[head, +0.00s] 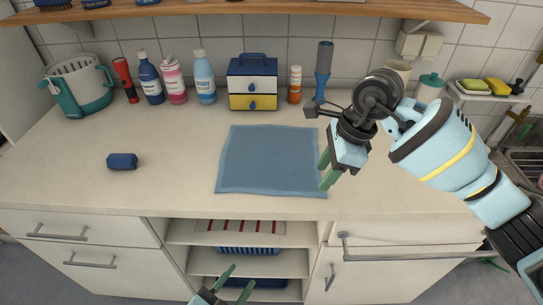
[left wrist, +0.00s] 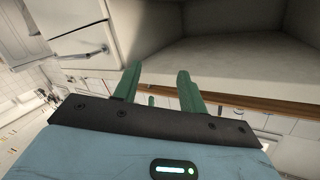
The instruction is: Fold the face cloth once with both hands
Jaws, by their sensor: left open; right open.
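The face cloth (head: 268,160) is a blue-grey square lying flat and unfolded on the countertop. My right gripper (head: 325,172) is open and empty. In the head view its fingers overlap the right edge of the cloth; I cannot tell whether they touch it. My left gripper (head: 236,281) is open and empty at the bottom of the head view, in front of the counter and its open shelves. In the left wrist view its green fingers (left wrist: 157,88) stand apart with nothing between them. The cloth is not seen in that view.
On the countertop (head: 70,180), a dark blue rolled item (head: 122,161) lies at left. Several bottles, a yellow-and-blue drawer box (head: 253,82) and a teal-and-white basket (head: 77,87) stand along the back. Shelves (head: 180,233) open below. The counter left of the cloth is mostly clear.

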